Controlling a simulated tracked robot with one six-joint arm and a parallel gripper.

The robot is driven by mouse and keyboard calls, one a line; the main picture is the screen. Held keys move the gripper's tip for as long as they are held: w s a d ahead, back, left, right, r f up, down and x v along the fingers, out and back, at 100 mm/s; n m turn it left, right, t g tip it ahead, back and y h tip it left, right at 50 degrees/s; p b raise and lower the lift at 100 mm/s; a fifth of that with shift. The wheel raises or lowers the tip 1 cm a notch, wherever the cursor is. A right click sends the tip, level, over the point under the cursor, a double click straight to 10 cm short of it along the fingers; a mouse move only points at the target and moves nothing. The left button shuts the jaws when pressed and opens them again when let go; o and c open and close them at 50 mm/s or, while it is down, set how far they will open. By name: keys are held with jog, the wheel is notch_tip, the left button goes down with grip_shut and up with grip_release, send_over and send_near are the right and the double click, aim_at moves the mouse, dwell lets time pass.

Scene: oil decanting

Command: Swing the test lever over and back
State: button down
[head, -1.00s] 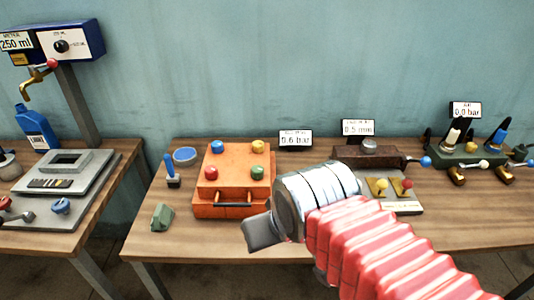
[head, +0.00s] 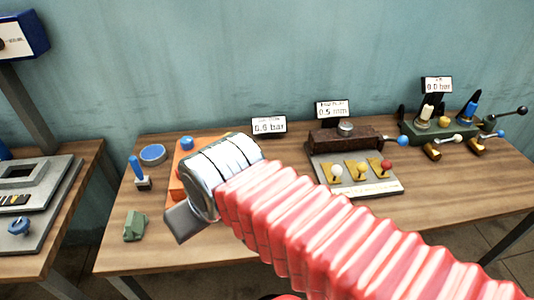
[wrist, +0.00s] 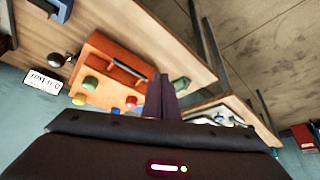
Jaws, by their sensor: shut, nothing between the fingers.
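Several levers stand at the right of the bench, and no readable label tells me which is the test lever. One lever with a blue ball (head: 396,140) sticks out to the right of a brown block (head: 345,138). The green unit (head: 440,128) at the far right carries more levers, one with a white ball (head: 457,139) and one with a black ball (head: 522,111). My gripper (head: 182,222) is at the left, in front of the orange box, far from these levers. Its fingers (wrist: 160,95) are together and empty in the wrist view.
The orange box (head: 184,152) with coloured knobs is mostly behind my gripper; it shows in the wrist view (wrist: 108,68). A plate with several ball-topped switches (head: 362,187) sits below the brown block. A green wedge (head: 134,227) lies at the left. The bench's front right is clear.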

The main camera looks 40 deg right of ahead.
jog(key=w+d+r+m, duration=0.2)
jog(key=d+m, duration=0.1)
jog(key=d, duration=0.6)
jog(key=w+d+r+m+g+h, duration=0.1)
jog(key=w+d+r+m, duration=0.1)
jog(key=d, duration=0.7)
jog(key=w+d+r+m+g, duration=0.1)
jog(key=w+d+m, duration=0.3)
jog(key=d, duration=0.6)
jog(key=shift+w+r+h, duration=0.25)
jog(key=shift+r+h, duration=0.15)
jog(key=shift+r, duration=0.15)
jog(key=shift+f, duration=0.15)
jog(key=shift+w+a+f, duration=0.15)
jog(key=shift+a+f, duration=0.05)
jog(key=shift+f, duration=1.7)
jog(key=shift+w+a+f, duration=0.15)
jog(key=shift+f, duration=1.7)
jog(key=shift+w+a+f, duration=0.15)
jog(key=shift+a+f, duration=0.05)
jog(key=shift+f, duration=1.7)
